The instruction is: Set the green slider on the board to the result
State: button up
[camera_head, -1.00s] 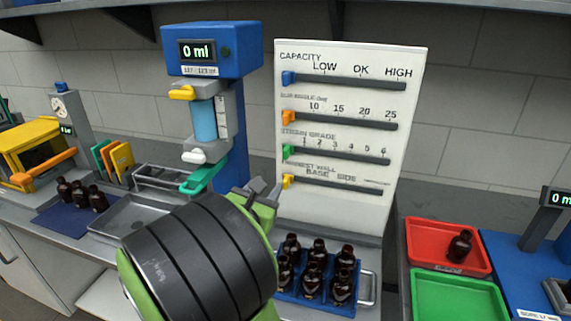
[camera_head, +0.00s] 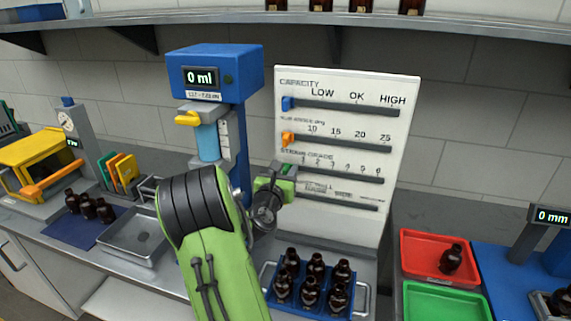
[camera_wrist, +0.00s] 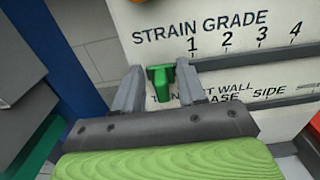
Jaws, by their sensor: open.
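The white board (camera_head: 396,210) stands upright behind the counter with several slots, each with a coloured slider. The green slider (camera_wrist: 161,81) sits at the far left end of the strain grade slot, left of the 1 mark. My gripper (camera_wrist: 160,82) is open, with one finger on each side of the green slider; I cannot tell whether they touch it. In the head view my gripper (camera_head: 287,182) is at the board's left edge and hides most of the slider. The yellow slider is hidden behind my gripper in the head view.
The blue dispenser (camera_head: 215,72) reading 0 ml stands left of the board. A blue crate (camera_head: 268,283) of brown bottles sits below it. A red tray (camera_head: 410,262) with one bottle and a green tray (camera_head: 440,302) lie right. A metal tray (camera_head: 128,250) is left.

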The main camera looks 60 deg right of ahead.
jog(key=shift+d, duration=0.4)
jog(key=shift+a, duration=0.1)
grip_shut()
